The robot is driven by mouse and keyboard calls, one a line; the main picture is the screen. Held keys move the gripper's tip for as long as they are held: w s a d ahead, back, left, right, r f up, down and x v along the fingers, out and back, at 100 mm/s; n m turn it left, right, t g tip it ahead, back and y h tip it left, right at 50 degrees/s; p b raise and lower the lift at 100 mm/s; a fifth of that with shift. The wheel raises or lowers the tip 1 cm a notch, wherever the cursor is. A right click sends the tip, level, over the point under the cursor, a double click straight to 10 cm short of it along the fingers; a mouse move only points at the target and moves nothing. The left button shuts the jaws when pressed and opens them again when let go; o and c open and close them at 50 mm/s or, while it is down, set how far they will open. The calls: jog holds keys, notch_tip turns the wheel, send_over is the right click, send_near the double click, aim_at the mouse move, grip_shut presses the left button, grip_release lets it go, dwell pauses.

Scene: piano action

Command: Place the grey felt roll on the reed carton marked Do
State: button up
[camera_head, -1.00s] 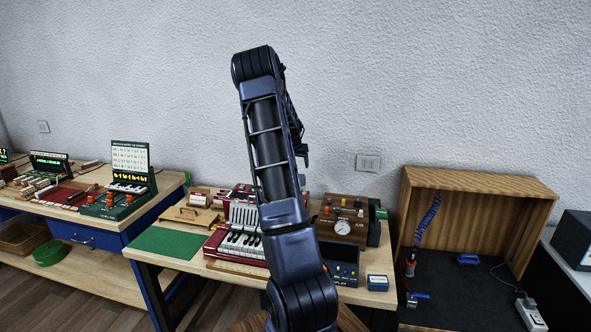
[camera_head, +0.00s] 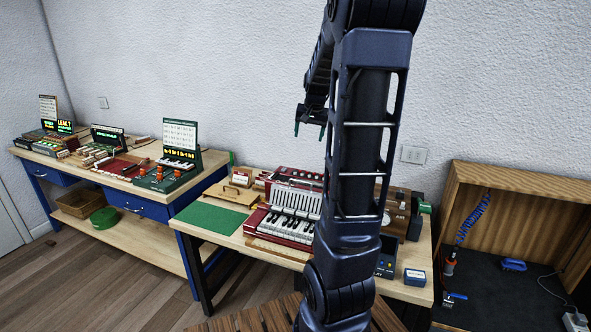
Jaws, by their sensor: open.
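My gripper (camera_head: 310,131) hangs in the upper middle of the view, against the wall, with its green-tipped fingers apart and nothing between them. It is high above the near bench and left of my arm. I cannot make out a grey felt roll. I cannot make out a carton lettered Do either; small boxes on the benches are too small to read, and my arm hides part of the near bench.
The near bench (camera_head: 282,252) holds a red accordion (camera_head: 290,222), a green mat (camera_head: 208,218) and a small blue box (camera_head: 414,277). The blue bench (camera_head: 178,200) at left carries several keyboard devices. A wooden open cabinet (camera_head: 500,180) stands at right. Wooden floor is free at front left.

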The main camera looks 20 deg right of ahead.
jog(key=s+a+n, duration=0.3)
jog(key=s+a, duration=0.5)
jog(key=s, duration=0.5)
jog(key=s+a+n, duration=0.3)
jog(key=s+a, duration=0.5)
jog(key=s, duration=0.6)
jog(key=shift+a+r, duration=0.4)
jog(key=shift+r, duration=0.05)
